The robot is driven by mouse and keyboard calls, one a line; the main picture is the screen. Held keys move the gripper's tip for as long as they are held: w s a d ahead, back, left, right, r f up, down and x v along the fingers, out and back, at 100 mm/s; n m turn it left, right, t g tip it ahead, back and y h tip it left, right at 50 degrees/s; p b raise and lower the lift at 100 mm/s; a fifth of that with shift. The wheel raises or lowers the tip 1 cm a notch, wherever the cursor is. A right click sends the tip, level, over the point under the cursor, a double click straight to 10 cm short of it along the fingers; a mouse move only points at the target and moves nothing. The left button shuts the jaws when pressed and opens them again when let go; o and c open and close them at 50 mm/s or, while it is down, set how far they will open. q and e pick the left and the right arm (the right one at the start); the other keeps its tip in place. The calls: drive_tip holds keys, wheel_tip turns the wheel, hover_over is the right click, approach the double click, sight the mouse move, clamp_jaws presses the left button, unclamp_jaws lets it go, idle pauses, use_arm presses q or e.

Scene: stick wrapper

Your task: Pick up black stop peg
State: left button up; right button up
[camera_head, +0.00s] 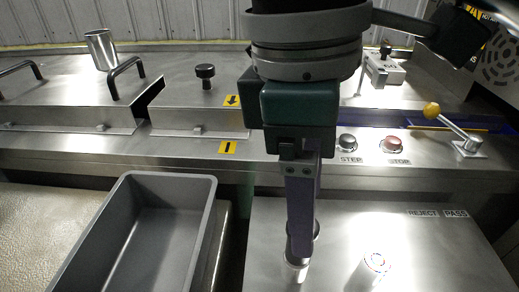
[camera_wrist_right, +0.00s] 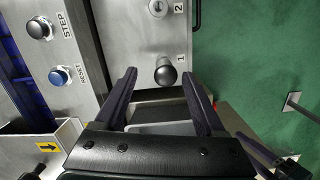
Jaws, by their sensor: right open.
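A black round-headed peg (camera_wrist_right: 166,72) stands on a metal panel beside the mark 1 in the right wrist view. My right gripper (camera_wrist_right: 159,76) is open, with one dark finger on each side of the peg's head in that picture. I cannot tell how far the peg is from the fingertips. In the head view a gripper (camera_head: 302,235) with purple fingers points down over the metal table, above a small shiny cylinder (camera_head: 298,268). It is seen edge-on, so its opening and any grip on the cylinder are unclear.
The right wrist view shows a STEP button (camera_wrist_right: 38,29) and a blue RESET button (camera_wrist_right: 59,76) left of the peg. In the head view a grey bin (camera_head: 199,200) stands front left. A bright cylinder (camera_head: 376,263) stands on the metal table, which has free room at right.

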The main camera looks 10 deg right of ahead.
drive_tip(key=shift+s+f, duration=0.15)
drive_tip(key=shift+f, duration=0.45)
drive_tip(key=shift+s+f, duration=0.15)
drive_tip(key=shift+f, duration=0.45)
drive_tip(key=f, duration=0.2)
drive_tip(key=f+b, duration=0.1)
drive_tip(key=f, duration=0.2)
drive_tip(key=shift+s+f, duration=0.2)
drive_tip(key=shift+f, duration=0.05)
clamp_jaws()
